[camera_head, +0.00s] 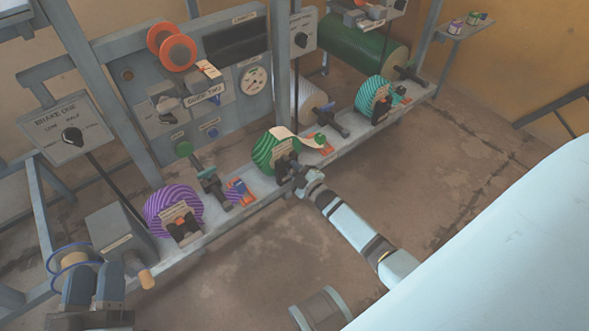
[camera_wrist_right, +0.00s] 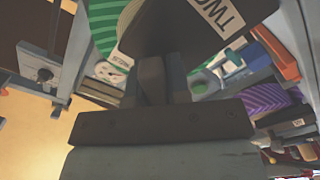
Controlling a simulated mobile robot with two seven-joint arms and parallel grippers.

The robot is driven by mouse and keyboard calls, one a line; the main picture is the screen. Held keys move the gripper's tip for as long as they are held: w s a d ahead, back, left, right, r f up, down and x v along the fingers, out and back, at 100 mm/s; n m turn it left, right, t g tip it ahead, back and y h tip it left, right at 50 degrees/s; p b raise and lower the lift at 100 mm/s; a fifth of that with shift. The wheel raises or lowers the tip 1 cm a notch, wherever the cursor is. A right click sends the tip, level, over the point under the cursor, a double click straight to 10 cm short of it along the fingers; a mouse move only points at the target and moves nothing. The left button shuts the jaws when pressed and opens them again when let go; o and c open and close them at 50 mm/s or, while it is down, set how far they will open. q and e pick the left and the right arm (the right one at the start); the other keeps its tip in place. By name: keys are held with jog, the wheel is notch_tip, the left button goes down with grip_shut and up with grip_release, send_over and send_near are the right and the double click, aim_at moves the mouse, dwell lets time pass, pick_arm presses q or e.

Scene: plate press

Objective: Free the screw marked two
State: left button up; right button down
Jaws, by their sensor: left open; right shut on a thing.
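The green striped roll (camera_head: 265,152) sits in the middle of the low rail. A dark bracket with a pale label stands at its front; in the wrist view the label (camera_wrist_right: 213,13) reads TWO. My right gripper (camera_head: 297,178) is at this bracket, its fingers (camera_wrist_right: 165,75) shut together at the bracket's face. The screw marked two is hidden behind the fingers, which appear to be shut on it. Similar brackets with orange screws front the purple roll (camera_head: 165,205) and the teal roll (camera_head: 369,93). My left gripper (camera_head: 93,285) appears open and empty at the lower left.
A grey box (camera_head: 115,235) with a wooden-handled crank stands left of the purple roll. A cream strip (camera_head: 287,133) leaves the green roll toward the right. A gauge panel (camera_head: 254,80) and a lever box (camera_head: 65,128) rise behind.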

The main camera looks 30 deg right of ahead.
pick_arm(q)
jog(key=shift+r, duration=0.2)
pick_arm(e)
jog(key=shift+n, duration=0.3)
pick_arm(q)
jog(key=shift+f, duration=0.2)
pick_arm(e)
jog(key=c, duration=1.1)
grip_release()
jog(key=shift+s+d+p, duration=0.1)
jog(key=shift+s+p, duration=0.35)
jog(key=shift+s, duration=0.8)
pick_arm(q)
notch_tip(320, 180, down, 6)
jog(key=a+g+y+p, duration=0.2)
jog(key=g, duration=0.1)
jog(key=shift+p, duration=0.3)
pick_arm(e)
jog(key=s, duration=1.1)
jog(key=shift+s+d, duration=0.15)
jog(key=shift+d, duration=0.25)
pick_arm(q)
jog(key=shift+w+a, duration=0.1)
